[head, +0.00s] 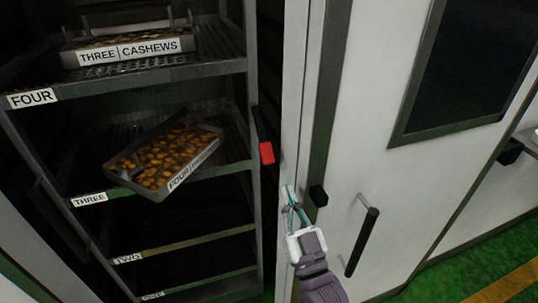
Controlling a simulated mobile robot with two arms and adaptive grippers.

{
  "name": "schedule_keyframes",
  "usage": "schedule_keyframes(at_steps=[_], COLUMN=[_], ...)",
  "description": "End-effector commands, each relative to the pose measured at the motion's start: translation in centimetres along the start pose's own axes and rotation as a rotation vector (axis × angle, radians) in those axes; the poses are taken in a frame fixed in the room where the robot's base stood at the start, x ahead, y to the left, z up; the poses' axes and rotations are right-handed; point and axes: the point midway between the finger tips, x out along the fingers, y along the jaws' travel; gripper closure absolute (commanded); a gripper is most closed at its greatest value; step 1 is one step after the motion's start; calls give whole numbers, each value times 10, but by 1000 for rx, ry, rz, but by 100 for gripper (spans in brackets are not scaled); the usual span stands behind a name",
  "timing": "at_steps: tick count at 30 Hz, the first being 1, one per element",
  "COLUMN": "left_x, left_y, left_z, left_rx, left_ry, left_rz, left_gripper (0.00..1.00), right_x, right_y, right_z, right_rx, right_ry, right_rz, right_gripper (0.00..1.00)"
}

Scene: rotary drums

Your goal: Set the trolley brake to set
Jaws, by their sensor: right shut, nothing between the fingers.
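A lever with a black shaft and a red end (266,153), which looks like the trolley brake, hangs at the right post of the dark trolley (252,60) and slants down to the right. My right gripper (289,193) is shut and empty, a little below and right of the red end, in front of the pale door edge. A gap shows between the gripper and the lever in the picture; depth is hard to tell. My left gripper is not in view.
A tray of nuts marked FOUR (165,160) sits tilted on the trolley's THREE shelf. A THREE CASHEWS tray (130,46) is on the shelf above.

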Motion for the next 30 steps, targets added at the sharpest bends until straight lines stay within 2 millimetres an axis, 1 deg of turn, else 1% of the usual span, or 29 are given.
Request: schedule_keyframes(at_steps=[5,7,11,23,24,25,30], left_x=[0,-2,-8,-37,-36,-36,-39], left_y=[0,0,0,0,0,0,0], left_z=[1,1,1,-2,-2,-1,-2], left_rx=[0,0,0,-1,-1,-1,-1], left_ry=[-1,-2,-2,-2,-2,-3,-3], left_rz=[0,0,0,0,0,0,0], left_gripper=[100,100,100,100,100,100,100], right_x=[1,4,19,104,104,104,108], right_y=[0,0,0,0,0,0,0], right_z=[0,0,-2,-3,6,12,30], right_rx=[0,0,-1,-2,-2,-2,-1], right_ry=[-1,0,0,-1,-6,-6,-4], right_rz=[0,0,0,-1,-2,-1,-1], right_gripper=[100,100,100,100,100,100,100])
